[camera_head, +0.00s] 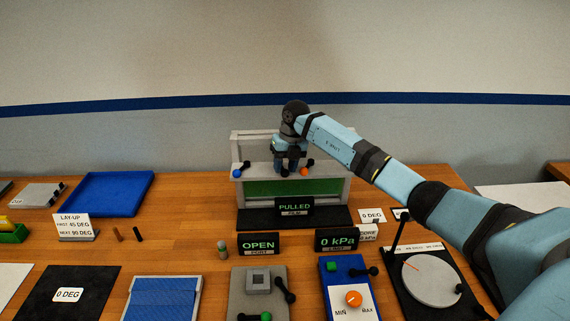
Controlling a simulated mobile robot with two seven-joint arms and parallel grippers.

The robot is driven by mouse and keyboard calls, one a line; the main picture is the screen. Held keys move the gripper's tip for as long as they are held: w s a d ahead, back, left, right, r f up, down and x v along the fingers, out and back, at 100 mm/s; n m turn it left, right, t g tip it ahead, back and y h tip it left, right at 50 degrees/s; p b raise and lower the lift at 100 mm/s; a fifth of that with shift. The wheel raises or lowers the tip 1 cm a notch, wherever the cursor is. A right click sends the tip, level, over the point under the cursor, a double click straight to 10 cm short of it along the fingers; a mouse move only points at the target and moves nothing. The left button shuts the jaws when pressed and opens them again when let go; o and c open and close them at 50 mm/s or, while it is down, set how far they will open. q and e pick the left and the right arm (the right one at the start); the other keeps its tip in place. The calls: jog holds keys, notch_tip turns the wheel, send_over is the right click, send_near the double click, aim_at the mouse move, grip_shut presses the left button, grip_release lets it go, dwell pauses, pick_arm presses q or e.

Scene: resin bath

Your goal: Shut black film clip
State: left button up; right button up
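A grey film frame (345,187) with a green film (262,188) stands at the back middle of the table, on a black base. My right gripper (290,166) points down at the frame's top, just left of the orange knob. Its fingertips are too small and partly hidden to read. My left gripper is out of view.
A sign (295,207) reading PULLED FILM stands before the frame. OPEN (258,243) and 0 kPa (337,239) signs stand nearer. A blue tray (112,192) is at left.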

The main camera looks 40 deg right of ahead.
jog(key=shift+c, duration=0.5)
jog(key=c, duration=0.5)
jog(key=shift+d+f+n+b, duration=0.2)
jog(key=shift+d+n+b, duration=0.2)
jog(key=shift+n+b, duration=0.4)
jog(key=shift+d+r+n+g, duration=0.15)
jog(key=shift+n+g, duration=0.15)
jog(key=shift+n, duration=0.3)
jog(key=o, duration=0.6)
